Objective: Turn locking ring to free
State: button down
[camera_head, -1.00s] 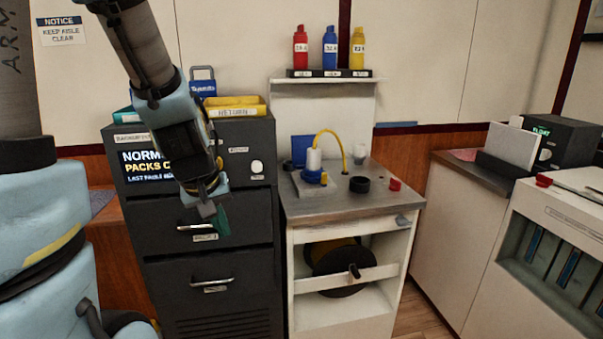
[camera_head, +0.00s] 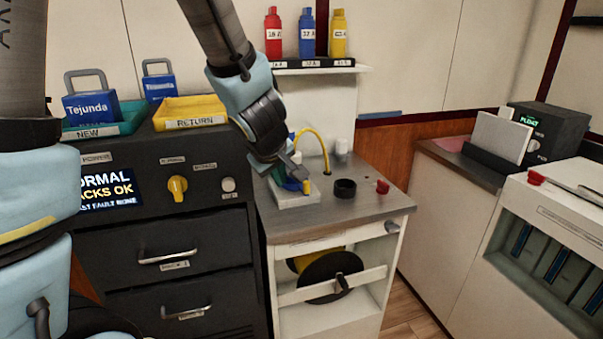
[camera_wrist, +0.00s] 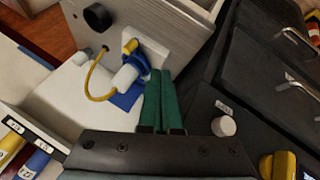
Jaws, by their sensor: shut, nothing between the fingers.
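The white plug (camera_wrist: 124,79) with a yellow cable sits on a white base plate on the small cabinet's top. A blue locking ring (camera_wrist: 139,63) goes around it, with a yellow part (camera_wrist: 130,46) beside it. In the head view my arm hides much of the plug, and the plate (camera_head: 296,198) shows below it. My gripper (camera_head: 297,178) is over the plate, close to the ring. In the wrist view its green fingers (camera_wrist: 164,76) are shut together, empty, with their tips just beside the ring. I cannot tell whether they touch it.
A black round socket (camera_head: 345,189) and a red cap (camera_head: 382,187) stand on the cabinet top (camera_head: 376,210). A dark drawer cabinet with a yellow knob (camera_head: 177,186) stands to the left. A bottle shelf (camera_head: 345,69) is behind.

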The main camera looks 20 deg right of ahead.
jog(key=b+x, duration=0.1)
jog(key=x, duration=0.2)
jog(key=b+x, duration=0.2)
jog(key=x, duration=0.2)
jog(key=b+x, duration=0.1)
jog(key=x, duration=0.2)
jog(key=shift+w+d+r+b, duration=0.1)
jog(key=shift+w+d+b, duration=0.15)
jog(key=shift+d+b, duration=0.1)
jog(key=d+p, duration=0.1)
jog(key=w+d+p, duration=0.1)
jog(key=d, duration=0.1)
jog(key=shift+r, duration=0.15)
jog(key=shift+w+d, duration=0.3)
jog(key=shift+d, duration=0.2)
jog(key=shift+s+d+p, duration=0.15)
jog(key=shift+d+p, duration=2.1)
jog(key=shift+p, duration=0.2)
